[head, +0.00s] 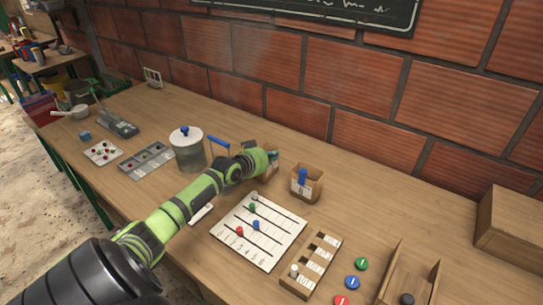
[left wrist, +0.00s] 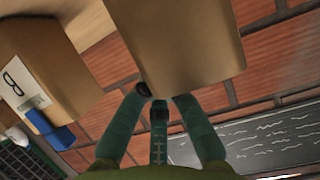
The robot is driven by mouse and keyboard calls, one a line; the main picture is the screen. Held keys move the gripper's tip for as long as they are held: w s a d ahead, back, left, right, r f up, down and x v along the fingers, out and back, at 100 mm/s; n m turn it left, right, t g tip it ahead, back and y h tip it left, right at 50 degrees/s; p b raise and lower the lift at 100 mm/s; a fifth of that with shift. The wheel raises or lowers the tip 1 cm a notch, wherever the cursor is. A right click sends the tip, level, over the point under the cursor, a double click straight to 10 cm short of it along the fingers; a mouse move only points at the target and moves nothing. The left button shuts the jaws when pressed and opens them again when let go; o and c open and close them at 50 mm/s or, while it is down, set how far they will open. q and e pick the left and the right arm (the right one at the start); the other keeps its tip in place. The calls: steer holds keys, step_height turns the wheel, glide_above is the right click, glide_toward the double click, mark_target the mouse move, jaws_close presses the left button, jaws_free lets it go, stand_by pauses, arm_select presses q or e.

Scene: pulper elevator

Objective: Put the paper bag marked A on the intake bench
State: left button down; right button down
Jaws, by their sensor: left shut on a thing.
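My left gripper (head: 264,160) is shut on a brown paper bag (head: 272,168) at the middle of the wooden bench. In the left wrist view the gripper (left wrist: 158,98) has its green fingers closed at one edge of this bag (left wrist: 180,40). No letter shows on the faces I see. A second paper bag (head: 306,185), with a blue clip, stands just to the right; in the left wrist view this bag (left wrist: 40,75) bears the letter B. I cannot tell which surface is the intake bench. My right gripper is not in view.
On the wooden bench (head: 400,205) are a white board with coloured pegs (head: 268,245), a wooden slotted tray (head: 311,270), coloured discs (head: 353,282) and a lidded pot (head: 188,148). A brick wall (head: 300,60) runs behind. Smaller tables (head: 45,62) stand far left.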

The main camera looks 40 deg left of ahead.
arm_select(q)
steer(key=c, duration=1.9)
jaws_free()
steer(key=shift+f, duration=0.15)
steer(key=o, duration=0.5)
steer(key=shift+c, duration=0.2)
steer(key=v, duration=1.2)
steer(key=shift+r+p, duration=0.3)
steer(key=shift+p, duration=0.1)
